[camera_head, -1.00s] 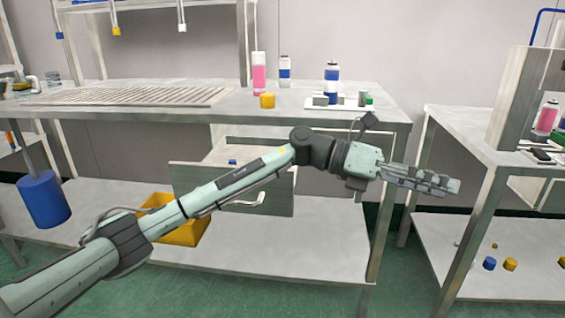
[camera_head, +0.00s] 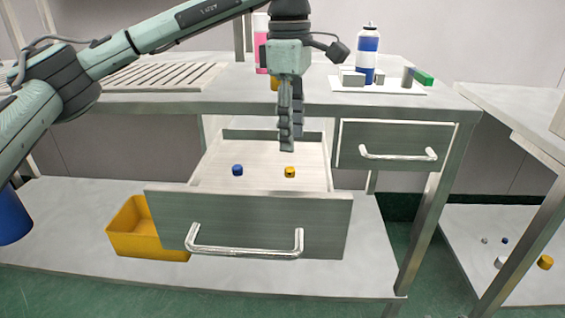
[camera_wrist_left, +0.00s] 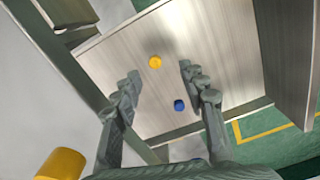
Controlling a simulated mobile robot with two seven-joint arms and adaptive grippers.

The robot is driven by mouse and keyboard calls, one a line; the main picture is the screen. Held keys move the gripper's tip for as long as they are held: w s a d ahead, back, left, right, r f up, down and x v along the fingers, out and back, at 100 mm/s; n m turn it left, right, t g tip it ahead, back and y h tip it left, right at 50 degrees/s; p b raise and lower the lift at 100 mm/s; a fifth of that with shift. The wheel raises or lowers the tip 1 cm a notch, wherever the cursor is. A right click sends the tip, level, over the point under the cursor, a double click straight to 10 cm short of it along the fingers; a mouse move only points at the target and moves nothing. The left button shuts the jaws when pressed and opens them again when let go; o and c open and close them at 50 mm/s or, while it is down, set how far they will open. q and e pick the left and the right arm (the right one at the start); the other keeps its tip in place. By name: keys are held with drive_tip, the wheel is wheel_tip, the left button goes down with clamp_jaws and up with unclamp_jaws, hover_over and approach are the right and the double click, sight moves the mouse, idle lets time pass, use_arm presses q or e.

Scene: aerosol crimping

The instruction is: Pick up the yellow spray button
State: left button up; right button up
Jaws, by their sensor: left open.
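The yellow spray button (camera_head: 290,172) lies on the floor of the open drawer (camera_head: 248,222), to the right of a blue button (camera_head: 237,170). My left gripper (camera_head: 287,150) points down over the drawer, above the yellow button. In the left wrist view, the yellow button (camera_wrist_left: 155,62) shows beyond and between the open, empty fingers (camera_wrist_left: 158,85), with the blue button (camera_wrist_left: 179,105) closer to the right finger. The gripper is apart from both buttons. My right gripper is not in view.
The tabletop edge (camera_head: 170,104) lies behind the gripper. A closed drawer (camera_head: 395,143) is on the right. On the table stand a blue-and-white can (camera_head: 367,50) and a white plate (camera_head: 405,88) with small blocks. A yellow bin (camera_head: 140,235) sits on the lower shelf.

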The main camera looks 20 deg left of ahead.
sight(289, 168)
use_arm(q)
drive_tip(key=shift+w+a+r, duration=0.15)
drive_tip(key=shift+a+r, duration=0.05)
drive_tip(key=shift+a, duration=0.35)
wheel_tip(289, 168, down, 3)
drive_tip(key=shift+r, duration=0.15)
drive_tip(key=f, duration=0.4)
drive_tip(key=shift+w+d+f+b, duration=0.25)
drive_tip(key=shift+w+b, duration=0.05)
drive_tip(key=shift+f, duration=0.25)
drive_tip(key=c, duration=0.7)
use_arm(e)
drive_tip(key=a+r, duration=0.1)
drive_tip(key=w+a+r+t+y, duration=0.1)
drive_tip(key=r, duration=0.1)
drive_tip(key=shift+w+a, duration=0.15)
use_arm(q)
drive_tip(key=shift+c, duration=0.2)
